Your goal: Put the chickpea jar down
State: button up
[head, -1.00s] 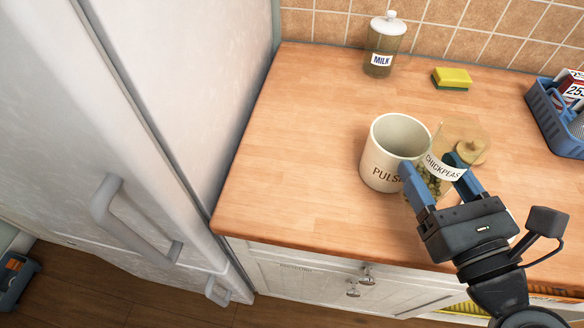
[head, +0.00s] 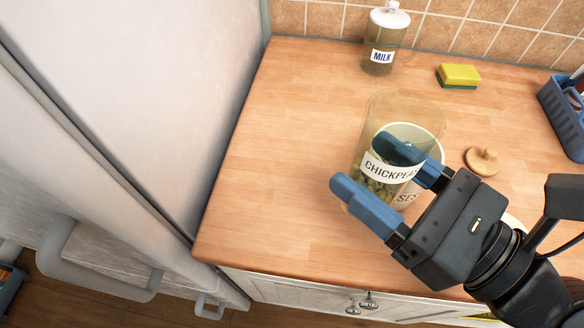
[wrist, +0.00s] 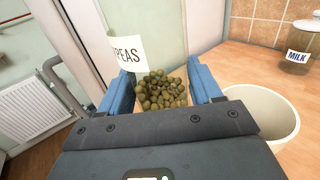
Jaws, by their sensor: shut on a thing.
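My gripper (head: 375,178) is shut on the chickpea jar (head: 372,145), a clear glass jar with a white CHICKPEAS label and greenish round contents. The fingers grip it from opposite sides. In the head view the jar overlaps a cream canister (head: 408,199), so the canister shows partly through the glass. In the wrist view the jar's contents (wrist: 160,92) sit between the fingers, and the canister (wrist: 262,108) stands to the right, apart from the jar. The jar looks upright; I cannot tell whether its base touches the counter.
The wooden counter (head: 285,180) is clear left of the jar, up to the tall fridge (head: 130,100). A wooden lid (head: 482,161) lies right of the canister. A milk bottle (head: 384,42), a sponge (head: 459,75) and a blue basket (head: 562,115) stand farther back.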

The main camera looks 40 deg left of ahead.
jog(key=shift+w+a+f, duration=0.15)
jog(key=shift+a+f, duration=1.6)
jog(key=shift+a, duration=0.1)
jog(key=shift+w+a+f, duration=0.2)
jog(key=shift+a+f, duration=1.55)
jog(key=shift+a, duration=0.05)
jog(key=shift+w+a+f, duration=0.15)
jog(key=shift+a+f, duration=1.6)
jog(key=shift+a, duration=0.1)
jog(key=shift+f+b, duration=0.15)
jog(key=shift+b, duration=0.15)
jog(key=o, duration=1.4)
jog(key=d, duration=0.8)
jog(key=s+d, duration=0.1)
jog(key=d, duration=0.3)
jog(key=shift+b, duration=0.4)
